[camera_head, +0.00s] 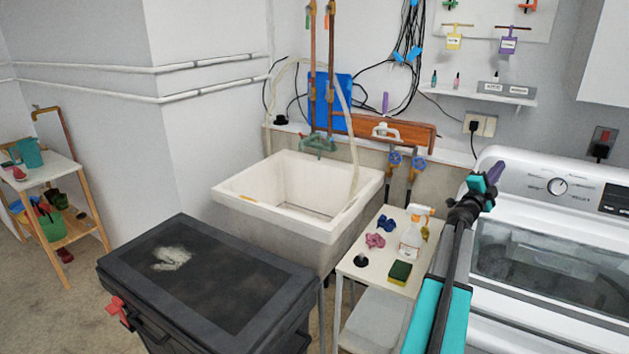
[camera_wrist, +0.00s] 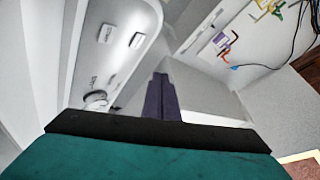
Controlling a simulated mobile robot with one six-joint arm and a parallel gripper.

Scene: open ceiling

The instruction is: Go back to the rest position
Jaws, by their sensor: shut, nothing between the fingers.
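My gripper (camera_head: 494,173) is at the end of my raised teal and black arm, in front of the washing machine (camera_head: 560,250) at the right of the head view. Its purple fingers are together and hold nothing. In the wrist view the shut fingers (camera_wrist: 161,98) point up the picture, with the washing machine's control panel (camera_wrist: 120,45) to their left. The gripper appears clear of the things around it, though its exact distance from the machine is hard to tell.
A white sink (camera_head: 300,195) stands in the middle. A small table (camera_head: 365,275) beside it carries a spray bottle (camera_head: 411,236), a sponge (camera_head: 400,272) and cloths. A dark lidded box (camera_head: 210,280) is in front. A wooden shelf (camera_head: 60,170) stands left. Floor shows at left.

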